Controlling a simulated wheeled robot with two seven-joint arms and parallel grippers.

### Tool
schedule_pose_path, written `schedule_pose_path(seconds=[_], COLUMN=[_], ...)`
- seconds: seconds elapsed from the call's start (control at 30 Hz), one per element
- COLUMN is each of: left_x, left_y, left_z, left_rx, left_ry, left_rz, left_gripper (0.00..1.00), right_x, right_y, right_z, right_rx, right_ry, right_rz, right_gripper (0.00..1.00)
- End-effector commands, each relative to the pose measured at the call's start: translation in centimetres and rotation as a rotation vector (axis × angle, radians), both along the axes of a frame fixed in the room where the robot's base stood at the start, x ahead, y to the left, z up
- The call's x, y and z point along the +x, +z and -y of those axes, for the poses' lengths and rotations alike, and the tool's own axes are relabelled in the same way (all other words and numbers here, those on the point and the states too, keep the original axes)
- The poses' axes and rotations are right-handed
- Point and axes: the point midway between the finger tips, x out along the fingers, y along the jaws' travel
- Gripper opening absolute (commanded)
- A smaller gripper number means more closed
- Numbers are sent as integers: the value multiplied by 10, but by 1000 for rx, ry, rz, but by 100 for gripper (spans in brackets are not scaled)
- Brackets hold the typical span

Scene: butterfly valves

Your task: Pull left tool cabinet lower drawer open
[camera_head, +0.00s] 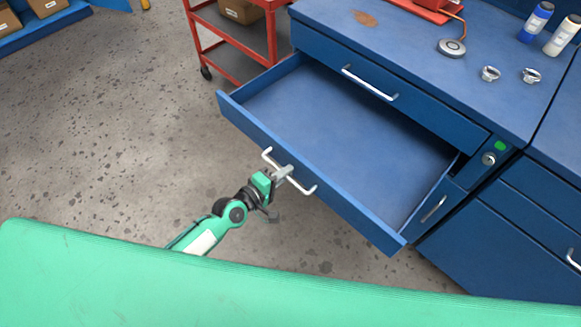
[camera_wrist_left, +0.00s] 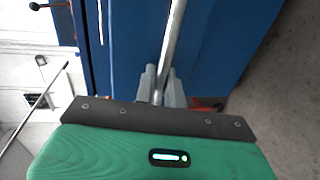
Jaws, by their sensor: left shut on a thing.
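The blue tool cabinet (camera_head: 470,75) has a drawer (camera_head: 345,135) pulled far out below its closed top drawer (camera_head: 400,80). The open drawer is empty inside. Its front panel carries a white bar handle (camera_head: 308,190). My left gripper (camera_head: 283,173) is shut on the middle of this handle. In the left wrist view the handle bar (camera_wrist_left: 173,45) runs between the fingers (camera_wrist_left: 160,85), with the blue drawer front (camera_wrist_left: 215,50) behind it. My right gripper is in neither view.
A red cart (camera_head: 235,40) with a cardboard box stands behind the drawer's left end. Bottles (camera_head: 536,22) and small metal parts (camera_head: 490,74) are on the cabinet top. More blue drawers (camera_head: 540,210) are at the right. The speckled floor (camera_head: 110,130) at left is clear.

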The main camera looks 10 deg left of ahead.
Motion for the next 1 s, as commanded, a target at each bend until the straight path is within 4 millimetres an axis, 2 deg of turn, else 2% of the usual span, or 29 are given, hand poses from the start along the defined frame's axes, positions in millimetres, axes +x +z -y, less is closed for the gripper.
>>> schedule_pose_path(seconds=[0.33,0.37,0.4,0.7,0.87,1.0], left_x=[-1,-1,-1,-2,-16,-39], left_y=[0,0,0,0,2,7], left_z=[-1,-1,-1,-2,-12,-28], left_rx=[1,1,0,0,2,3], left_ry=[1,1,1,0,1,0], left_rz=[-1,-1,0,0,-1,-3], left_gripper=[0,13,15,15,15,15], right_x=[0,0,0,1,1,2], right_y=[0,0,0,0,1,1], right_z=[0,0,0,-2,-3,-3], right_rx=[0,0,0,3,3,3], right_ry=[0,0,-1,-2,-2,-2], right_rz=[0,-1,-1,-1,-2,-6], right_gripper=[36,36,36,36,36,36])
